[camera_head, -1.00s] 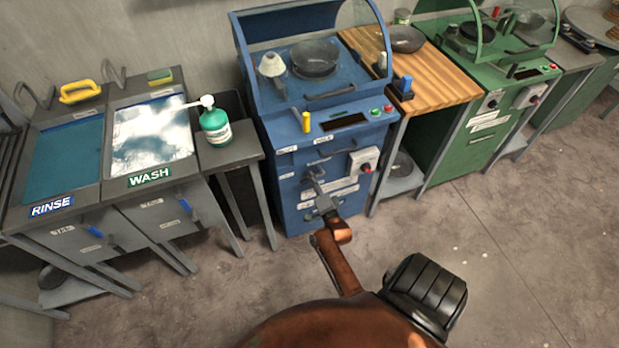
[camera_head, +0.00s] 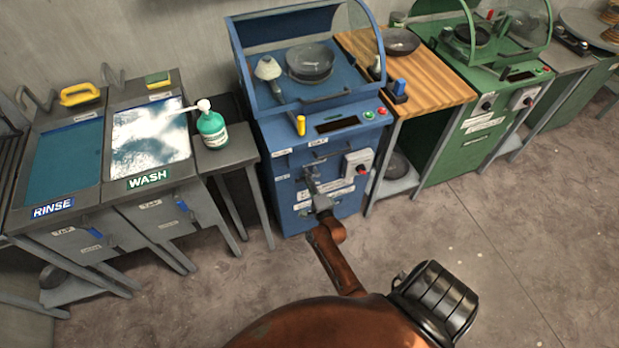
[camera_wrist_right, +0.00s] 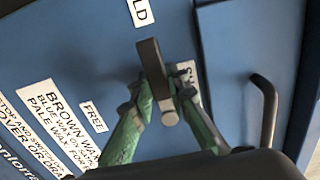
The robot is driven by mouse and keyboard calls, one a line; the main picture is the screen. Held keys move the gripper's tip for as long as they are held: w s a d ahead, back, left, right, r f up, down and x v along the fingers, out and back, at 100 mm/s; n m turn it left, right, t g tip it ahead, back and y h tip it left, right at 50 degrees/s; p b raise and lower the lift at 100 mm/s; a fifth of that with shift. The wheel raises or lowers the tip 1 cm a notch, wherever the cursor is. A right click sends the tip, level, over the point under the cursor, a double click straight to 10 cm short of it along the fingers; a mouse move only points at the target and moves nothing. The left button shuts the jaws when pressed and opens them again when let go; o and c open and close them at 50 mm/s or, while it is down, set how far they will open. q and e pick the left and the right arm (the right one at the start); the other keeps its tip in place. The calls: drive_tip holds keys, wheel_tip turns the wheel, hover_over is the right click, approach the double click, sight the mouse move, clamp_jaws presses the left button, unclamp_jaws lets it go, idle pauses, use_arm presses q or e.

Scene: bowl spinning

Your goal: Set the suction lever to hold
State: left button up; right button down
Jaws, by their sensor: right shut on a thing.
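The suction lever, a grey bar (camera_wrist_right: 150,62) with a round end, stands out from the front of the blue machine (camera_head: 330,214) in the right wrist view. My right gripper (camera_wrist_right: 167,98) has its green fingers on both sides of the lever and is shut on it. A label ending in "LD" (camera_wrist_right: 140,12) is beyond the lever's far end, and a "FREE" label (camera_wrist_right: 93,116) is to its left. In the head view my right gripper (camera_head: 316,194) is at the machine's front, and the lever is small there. My left gripper is not in view.
A dark handle (camera_wrist_right: 265,108) stands out from the panel right of the lever. A white switch box (camera_head: 358,163) with a red knob is beside the lever. RINSE and WASH sinks (camera_head: 152,145) are left, a green machine (camera_head: 462,145) right. The floor (camera_head: 530,240) in front is clear.

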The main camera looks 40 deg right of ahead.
drive_tip(key=shift+s+d+f, duration=0.1)
drive_tip(key=c, duration=1.8)
unclamp_jaws()
drive_tip(key=shift+c, duration=0.2)
drive_tip(key=v, duration=1.2)
